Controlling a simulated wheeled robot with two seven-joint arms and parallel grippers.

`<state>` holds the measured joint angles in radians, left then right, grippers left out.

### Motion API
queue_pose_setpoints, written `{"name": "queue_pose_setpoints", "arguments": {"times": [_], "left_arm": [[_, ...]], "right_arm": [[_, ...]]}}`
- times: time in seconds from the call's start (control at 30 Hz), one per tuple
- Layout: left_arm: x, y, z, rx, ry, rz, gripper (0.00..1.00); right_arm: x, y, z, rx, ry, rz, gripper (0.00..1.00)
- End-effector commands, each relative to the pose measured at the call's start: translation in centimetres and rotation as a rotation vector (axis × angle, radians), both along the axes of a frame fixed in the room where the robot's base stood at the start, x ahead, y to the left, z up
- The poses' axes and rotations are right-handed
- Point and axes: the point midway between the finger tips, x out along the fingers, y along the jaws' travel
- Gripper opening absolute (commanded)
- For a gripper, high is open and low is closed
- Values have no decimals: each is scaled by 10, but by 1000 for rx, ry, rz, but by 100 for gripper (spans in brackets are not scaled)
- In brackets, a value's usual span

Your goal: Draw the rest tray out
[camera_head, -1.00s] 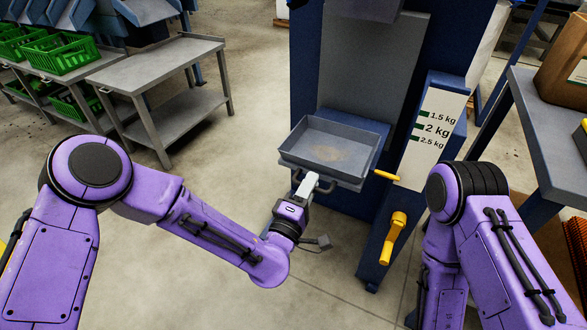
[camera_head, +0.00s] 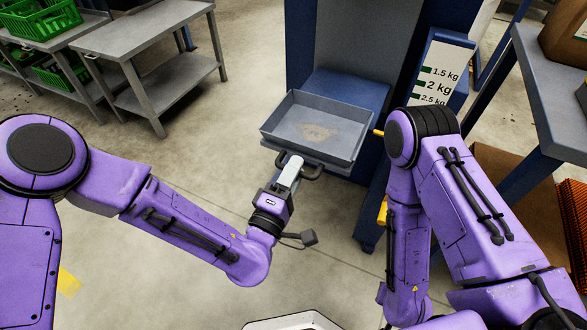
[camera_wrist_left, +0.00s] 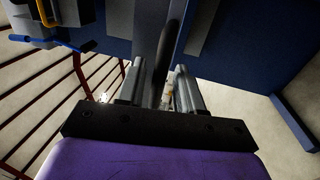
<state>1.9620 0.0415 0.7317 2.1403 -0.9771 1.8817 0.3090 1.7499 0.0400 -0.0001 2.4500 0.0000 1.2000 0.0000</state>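The rest tray (camera_head: 345,140) is a shallow grey open tray with a brown dusty patch on its floor. It juts out from the blue machine (camera_head: 345,88), whose blue top shows bare behind it. A dark bar handle (camera_head: 312,173) is on its front edge. My left gripper (camera_head: 292,167) is at the handle, with the fingers on either side of it. In the left wrist view the dark handle bar (camera_wrist_left: 173,40) runs between the two grey fingers (camera_wrist_left: 160,88). My right arm (camera_head: 440,190) stands at the right of the tray; its gripper is out of the picture.
A weight panel (camera_head: 440,72) and yellow parts, mostly hidden by my right arm, are on the machine's right. A grey table (camera_head: 150,35) stands at the back left, beside green crates (camera_head: 40,18). Another table (camera_head: 555,90) is at the right. Floor left of the tray is clear.

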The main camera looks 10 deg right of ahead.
Motion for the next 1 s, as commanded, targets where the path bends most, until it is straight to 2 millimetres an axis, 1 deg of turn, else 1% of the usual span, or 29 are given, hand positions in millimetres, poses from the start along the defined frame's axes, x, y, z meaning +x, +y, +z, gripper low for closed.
{"name": "queue_pose_setpoints", "arguments": {"times": [0.17, 0.27, 0.37, 0.6, 0.7, 0.83, 1.0], "left_arm": [[1, 0, 1, -2, -2, 2, 36], [-2, 2, 0, -2, -2, 2, 36], [-14, 11, -3, -2, -1, 1, 36], [-60, 45, -15, -2, 1, 2, 36], [-73, 55, -18, -1, 0, 3, 36], [-82, 61, -19, -2, -1, 3, 36], [-83, 62, -18, -1, -3, 3, 36]], "right_arm": [[0, 0, 0, 0, 0, 0, 43], [0, 0, 0, 0, 0, 0, 43], [0, 0, -1, 0, 0, 0, 43], [0, 0, -10, 0, 0, 0, 43], [0, 0, -14, 0, 0, 0, 43], [0, 0, -16, 0, 0, 0, 43], [0, 0, -15, 0, 0, 0, 43]]}}
